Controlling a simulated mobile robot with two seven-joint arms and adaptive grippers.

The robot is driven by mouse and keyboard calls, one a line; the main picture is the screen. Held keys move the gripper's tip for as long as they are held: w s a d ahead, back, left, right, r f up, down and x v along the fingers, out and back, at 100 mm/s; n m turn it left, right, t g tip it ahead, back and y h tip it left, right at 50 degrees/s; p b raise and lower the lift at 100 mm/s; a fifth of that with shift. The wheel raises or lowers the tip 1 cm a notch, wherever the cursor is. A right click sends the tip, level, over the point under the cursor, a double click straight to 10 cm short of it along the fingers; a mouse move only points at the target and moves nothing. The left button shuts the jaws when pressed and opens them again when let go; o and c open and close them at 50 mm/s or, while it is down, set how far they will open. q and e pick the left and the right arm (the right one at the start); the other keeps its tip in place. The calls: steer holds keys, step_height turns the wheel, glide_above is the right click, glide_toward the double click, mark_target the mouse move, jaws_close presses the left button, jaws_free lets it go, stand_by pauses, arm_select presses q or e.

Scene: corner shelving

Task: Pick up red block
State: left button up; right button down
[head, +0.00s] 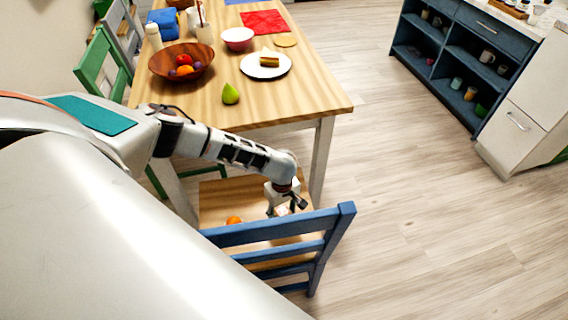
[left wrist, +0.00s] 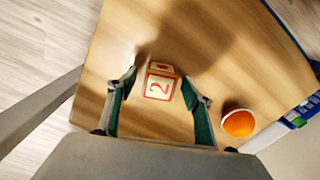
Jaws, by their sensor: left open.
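The red block is a small cube with red-edged cream faces and a red "2" (left wrist: 160,86). In the left wrist view it sits on the wooden chair seat (left wrist: 110,50), between and just beyond the fingertips of my left gripper (left wrist: 158,84). The fingers are spread apart and empty. In the head view my left gripper (head: 288,205) points down over the chair seat, and the block is mostly hidden at its fingers. My right gripper is not in either view.
An orange (left wrist: 238,122) lies on the seat right of the block. The blue chair back (head: 275,230) rises close to the gripper. The table (head: 310,95) stands behind with a bowl (head: 181,62), a pear (head: 230,94) and a plate (head: 266,65). Open floor lies to the right.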

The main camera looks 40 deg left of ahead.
arm_select(q)
steer(key=shift+f, duration=0.1)
steer(key=c, duration=1.2)
